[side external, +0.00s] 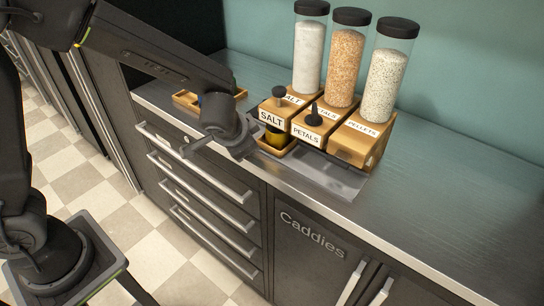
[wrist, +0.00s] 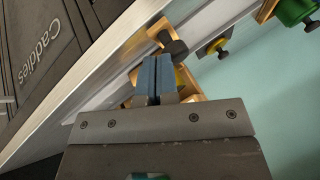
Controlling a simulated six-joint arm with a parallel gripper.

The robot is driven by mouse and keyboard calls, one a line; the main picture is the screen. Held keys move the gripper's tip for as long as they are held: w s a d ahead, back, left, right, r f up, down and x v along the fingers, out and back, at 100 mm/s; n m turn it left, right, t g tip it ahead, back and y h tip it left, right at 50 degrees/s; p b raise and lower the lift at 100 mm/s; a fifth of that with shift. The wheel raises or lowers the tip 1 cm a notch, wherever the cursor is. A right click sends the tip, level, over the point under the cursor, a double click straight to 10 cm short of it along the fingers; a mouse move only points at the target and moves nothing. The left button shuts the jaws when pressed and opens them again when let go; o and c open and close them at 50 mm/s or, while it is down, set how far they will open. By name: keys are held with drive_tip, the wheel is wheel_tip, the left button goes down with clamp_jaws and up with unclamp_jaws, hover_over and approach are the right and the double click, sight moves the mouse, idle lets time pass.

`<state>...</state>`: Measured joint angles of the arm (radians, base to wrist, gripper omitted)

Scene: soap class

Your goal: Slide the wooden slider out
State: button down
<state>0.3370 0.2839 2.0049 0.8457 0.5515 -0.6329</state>
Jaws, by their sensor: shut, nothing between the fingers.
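The dispenser has three wooden blocks in a row, labelled SALT (side external: 270,118), PETALS (side external: 307,133) and PELLETS (side external: 350,143). Dark knobs show at the SALT block (side external: 278,92) and the PETALS block (side external: 314,113). I cannot tell which wooden part is the slider or how far it sits out. My gripper (side external: 243,150) is at the counter's front edge, left of the SALT block. In the wrist view my gripper's blue fingers (wrist: 155,80) are together and empty. They overlap a wooden tray (wrist: 137,76) and a yellow cup (wrist: 182,78), with a dark knob (wrist: 176,47) just beyond; contact is unclear.
Clear tubes of salt (side external: 309,55), petals (side external: 345,65) and pellets (side external: 384,85) stand on the blocks. The yellow cup (side external: 275,135) is below the SALT block. Another wooden tray (side external: 184,99) lies behind my arm. The counter's right side (side external: 460,200) is clear.

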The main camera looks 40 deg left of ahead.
drive_tip(key=a, duration=1.2)
drive_tip(key=shift+d, duration=0.1)
drive_tip(key=s+d+r, duration=0.6)
drive_tip(key=s+r, duration=0.1)
drive_tip(key=r, duration=0.2)
idle(0.4)
